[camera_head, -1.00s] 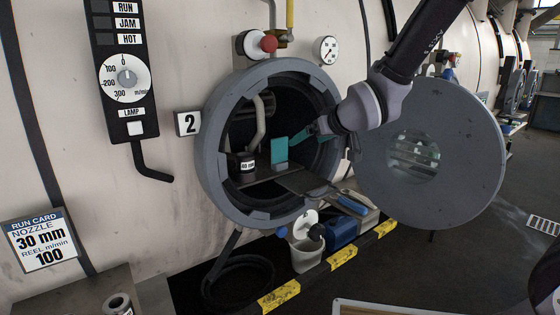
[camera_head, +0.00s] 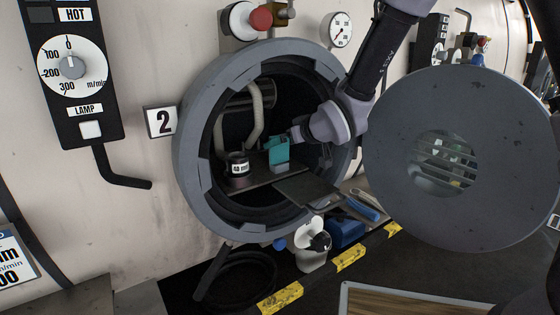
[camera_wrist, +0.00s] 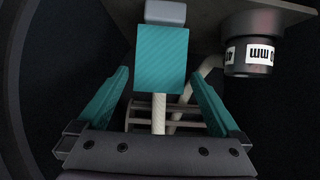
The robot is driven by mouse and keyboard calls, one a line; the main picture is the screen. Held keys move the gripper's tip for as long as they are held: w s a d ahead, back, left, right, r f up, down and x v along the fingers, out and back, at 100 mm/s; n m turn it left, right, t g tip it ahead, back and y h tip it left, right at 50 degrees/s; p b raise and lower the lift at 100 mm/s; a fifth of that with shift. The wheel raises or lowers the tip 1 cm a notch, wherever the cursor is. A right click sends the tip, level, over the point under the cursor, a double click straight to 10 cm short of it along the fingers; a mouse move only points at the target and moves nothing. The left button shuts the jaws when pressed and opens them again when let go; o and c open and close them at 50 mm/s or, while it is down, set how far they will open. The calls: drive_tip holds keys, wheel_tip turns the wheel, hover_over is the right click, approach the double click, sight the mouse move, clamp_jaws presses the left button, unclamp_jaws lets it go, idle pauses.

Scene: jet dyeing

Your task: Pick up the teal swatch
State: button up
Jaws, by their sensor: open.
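The teal swatch (camera_head: 278,152) stands upright in a small grey holder (camera_head: 281,168) on the shelf inside the round machine opening. In the wrist view the swatch (camera_wrist: 161,58) is a teal square, with its grey holder (camera_wrist: 165,13) at the top of the picture. My gripper (camera_wrist: 160,85) has teal fingers, spread wide, one on either side of the swatch's line. The swatch lies ahead, between and slightly beyond the fingertips, and I see no contact. In the head view my gripper (camera_head: 292,140) is inside the opening beside the swatch, and its fingers are hard to separate from it.
A dark nozzle marked mm (camera_head: 238,165) stands left of the swatch; it also shows in the wrist view (camera_wrist: 249,55). The round door (camera_head: 460,215) hangs open at right. Pale pipes (camera_head: 254,115) rise behind the shelf.

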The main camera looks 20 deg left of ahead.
drive_tip(key=shift+x, duration=3.1)
drive_tip(key=shift+d, duration=0.1)
drive_tip(key=c, duration=1.2)
drive_tip(key=shift+o, duration=0.2)
